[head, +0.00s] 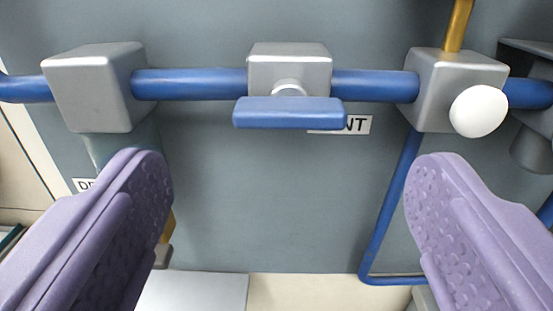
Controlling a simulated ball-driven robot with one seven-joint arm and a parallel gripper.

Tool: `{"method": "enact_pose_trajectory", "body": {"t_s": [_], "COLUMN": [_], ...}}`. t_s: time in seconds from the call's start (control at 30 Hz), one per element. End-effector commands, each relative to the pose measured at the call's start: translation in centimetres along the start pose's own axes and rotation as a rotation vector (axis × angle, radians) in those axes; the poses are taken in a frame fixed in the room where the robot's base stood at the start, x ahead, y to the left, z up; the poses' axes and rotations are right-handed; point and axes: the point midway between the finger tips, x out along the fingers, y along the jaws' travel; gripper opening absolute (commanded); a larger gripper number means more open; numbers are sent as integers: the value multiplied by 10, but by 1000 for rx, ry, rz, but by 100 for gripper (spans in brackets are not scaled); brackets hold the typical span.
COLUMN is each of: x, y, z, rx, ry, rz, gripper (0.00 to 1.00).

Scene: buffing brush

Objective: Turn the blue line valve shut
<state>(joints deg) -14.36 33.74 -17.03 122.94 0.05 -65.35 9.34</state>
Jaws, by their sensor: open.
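The blue line valve is a grey block (290,66) on a horizontal blue pipe (190,84), at the upper middle of the head view. Its flat blue handle (288,113) sits on a short round stem in front of the block. The handle lies crosswise in the picture, about parallel to the pipe. My gripper (290,175) shows as two purple, dimpled fingers, wide apart, at the lower left and lower right. The handle lies above the gap between the fingertips, and neither finger touches it. Nothing is between the fingers.
Left of the valve is a plain grey block (95,88). Right of it, another grey block (455,85) carries a white round knob (479,111) and a yellow pipe (458,25). A thin blue pipe (390,205) runs down behind the right finger. A partly hidden label (357,125) ends in "NT".

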Motion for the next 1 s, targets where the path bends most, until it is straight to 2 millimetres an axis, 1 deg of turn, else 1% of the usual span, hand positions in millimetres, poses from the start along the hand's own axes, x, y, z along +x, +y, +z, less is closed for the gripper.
{"method": "enact_pose_trajectory", "body": {"t_s": [0.2, 0.33, 0.4, 0.5, 0.7, 0.73, 0.77, 0.8, 0.87, 0.9, 0.97, 1.0], "x": [39, 58, 64, 69, 69, 69, 69, 69, 69, 69, 69, 69], "y": [0, 0, 0, 0, 0, 0, 0, 0, 0, 0, 0, 0], "z": [1, 1, 0, 0, 0, 0, 0, 0, 0, 0, 0, 0], "rx": [-2, -1, -1, 0, 0, 0, 0, 0, 0, 0, 0, 0], "ry": [4, 3, 3, 3, 3, 3, 3, 3, 3, 3, 3, 3], "rz": [0, 0, 0, 0, 0, 0, 0, 0, 0, 0, 0, 0], "gripper": [87, 87, 87, 87, 87, 85, 78, 69, 55, 46, 32, 31]}}
